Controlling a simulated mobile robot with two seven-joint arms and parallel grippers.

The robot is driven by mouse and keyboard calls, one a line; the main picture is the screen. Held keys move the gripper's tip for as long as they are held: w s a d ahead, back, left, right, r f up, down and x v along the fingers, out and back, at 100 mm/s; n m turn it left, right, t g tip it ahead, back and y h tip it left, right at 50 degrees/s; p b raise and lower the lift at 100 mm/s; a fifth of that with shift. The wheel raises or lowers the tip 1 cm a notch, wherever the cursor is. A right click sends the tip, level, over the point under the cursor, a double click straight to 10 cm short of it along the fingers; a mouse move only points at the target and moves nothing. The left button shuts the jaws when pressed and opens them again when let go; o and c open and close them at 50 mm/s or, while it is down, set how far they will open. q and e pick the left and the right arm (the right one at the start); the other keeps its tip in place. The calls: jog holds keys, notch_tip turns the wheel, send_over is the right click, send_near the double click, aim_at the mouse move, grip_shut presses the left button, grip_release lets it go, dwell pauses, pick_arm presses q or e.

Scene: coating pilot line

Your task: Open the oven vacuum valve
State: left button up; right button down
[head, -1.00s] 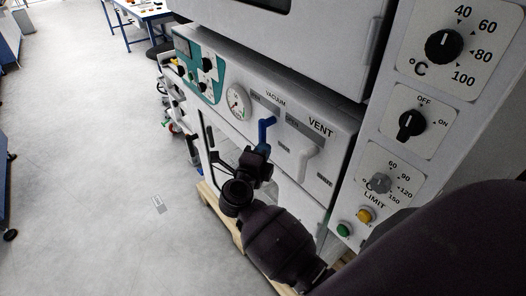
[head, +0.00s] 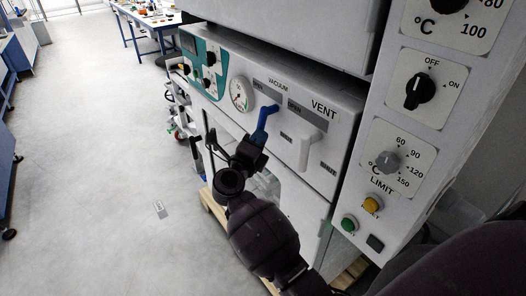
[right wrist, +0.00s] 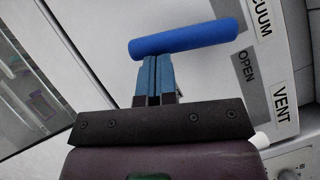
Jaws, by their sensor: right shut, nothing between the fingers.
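The vacuum valve has a blue handle (head: 266,117) on the oven's front panel, under the VACUUM label and right of the round gauge. In the right wrist view the handle (right wrist: 183,39) is a blue bar lying across, near the OPEN label. My right gripper (head: 257,139) is just below the handle in the head view. In the right wrist view its fingers (right wrist: 154,75) are shut together with nothing between them, their tips at the bar's lower side. I cannot tell whether they touch it. The valve's stem is hidden. My left gripper is not in view.
A white VENT handle (head: 309,148) stands close to the right of the blue handle. The gauge (head: 241,93) is on its left. A column of knobs, including the OFF/ON switch (head: 420,90), is at the right. Open floor (head: 100,140) lies to the left.

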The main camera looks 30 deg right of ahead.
pick_arm(q)
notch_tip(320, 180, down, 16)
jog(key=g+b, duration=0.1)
jog(key=b, duration=1.4)
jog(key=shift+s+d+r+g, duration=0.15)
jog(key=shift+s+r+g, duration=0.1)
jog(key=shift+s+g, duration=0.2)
pick_arm(e)
jog(key=w+r+m+g+h, duration=0.3)
jog(key=w+m+g+h, duration=0.4)
jog(key=m, duration=1.1)
jog(key=shift+a+r, duration=0.25)
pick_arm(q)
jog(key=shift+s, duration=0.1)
pick_arm(e)
jog(key=shift+r, duration=0.1)
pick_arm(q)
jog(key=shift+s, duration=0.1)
